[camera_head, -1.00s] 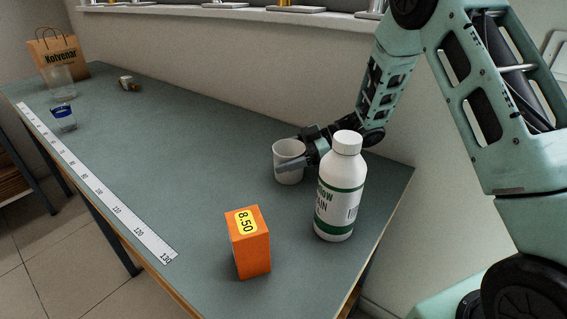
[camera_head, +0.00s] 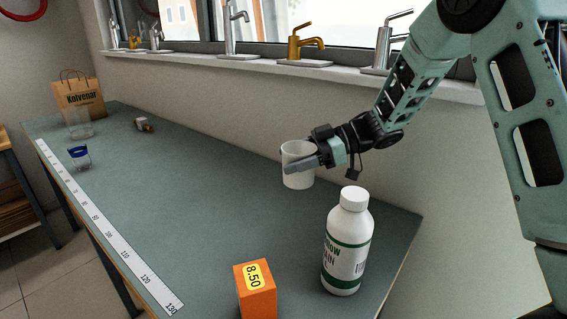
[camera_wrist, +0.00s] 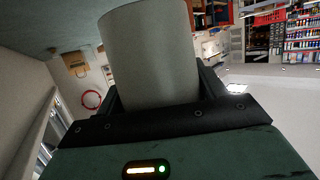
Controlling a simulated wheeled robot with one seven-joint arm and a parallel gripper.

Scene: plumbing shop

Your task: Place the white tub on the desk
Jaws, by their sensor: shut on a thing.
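The white tub (camera_head: 298,166) is held in my gripper (camera_head: 303,165), which is shut on its side. The tub is upright or nearly so, and appears to be a little above the teal-topped desk (camera_head: 180,190) near its wall side. In the wrist view, the tub (camera_wrist: 152,55) fills the space between the fingers and looks pale grey.
A white bottle with a green band (camera_head: 346,245) and an orange box (camera_head: 256,290) stand at the near end. A measuring strip (camera_head: 103,228) runs along the front edge. A blue-marked glass (camera_head: 80,157), paper bag (camera_head: 79,97) and small brown item (camera_head: 144,124) stand farther back.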

